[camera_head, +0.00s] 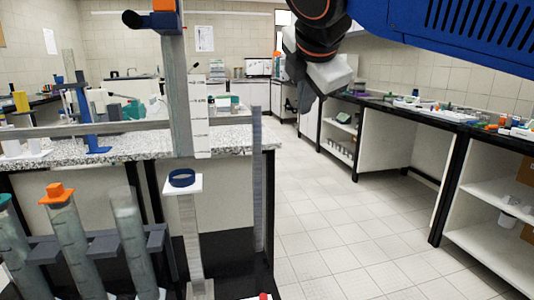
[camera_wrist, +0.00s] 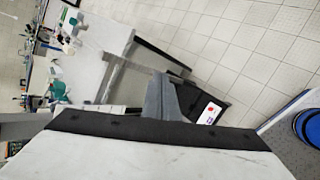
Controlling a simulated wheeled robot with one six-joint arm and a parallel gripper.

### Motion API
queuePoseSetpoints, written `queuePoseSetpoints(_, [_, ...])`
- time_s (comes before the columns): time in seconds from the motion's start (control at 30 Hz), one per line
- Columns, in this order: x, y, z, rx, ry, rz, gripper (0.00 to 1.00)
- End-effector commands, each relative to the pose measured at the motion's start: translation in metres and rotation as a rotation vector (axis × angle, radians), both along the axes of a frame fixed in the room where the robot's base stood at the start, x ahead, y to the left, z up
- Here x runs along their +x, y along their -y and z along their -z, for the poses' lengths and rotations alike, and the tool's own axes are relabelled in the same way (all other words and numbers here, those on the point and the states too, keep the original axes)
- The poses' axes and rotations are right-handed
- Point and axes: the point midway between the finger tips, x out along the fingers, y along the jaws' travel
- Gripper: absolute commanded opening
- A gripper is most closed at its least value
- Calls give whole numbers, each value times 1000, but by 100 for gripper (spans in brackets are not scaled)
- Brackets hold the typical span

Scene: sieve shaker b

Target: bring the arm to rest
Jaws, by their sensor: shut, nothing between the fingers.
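My gripper (camera_head: 309,103) hangs at the top middle of the head view, at the end of my blue and black arm. It points down over the open floor, to the right of the speckled bench. Its fingers look closed together with nothing held. In the wrist view the dark grey fingers (camera_wrist: 165,97) stick up from the middle, pressed together and touching nothing. The tips lie over the far scene of bench and floor, and no object is near them.
A speckled bench (camera_head: 120,147) stands left. In front are tubes, one with an orange cap (camera_head: 57,193), and a blue ring (camera_head: 182,178) on a white stand. A long bench with shelves (camera_head: 400,105) runs along the right. Tiled floor (camera_head: 340,225) between is clear.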

Motion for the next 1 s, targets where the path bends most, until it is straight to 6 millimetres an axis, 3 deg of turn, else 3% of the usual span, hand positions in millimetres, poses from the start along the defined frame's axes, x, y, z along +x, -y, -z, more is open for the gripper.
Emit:
queuePoseSetpoints(0.03, [-2,18,17,43,-21,59,0])
queuePoseSetpoints(0.2, [-14,65,73,216,-91,268,0])
queuePoseSetpoints(0.5, [-54,135,175,526,-185,674,0])
queuePoseSetpoints(0.8, [-111,186,277,848,-239,1127,0])
queuePoseSetpoints(1.0, [-151,205,342,1056,-248,1430,0])
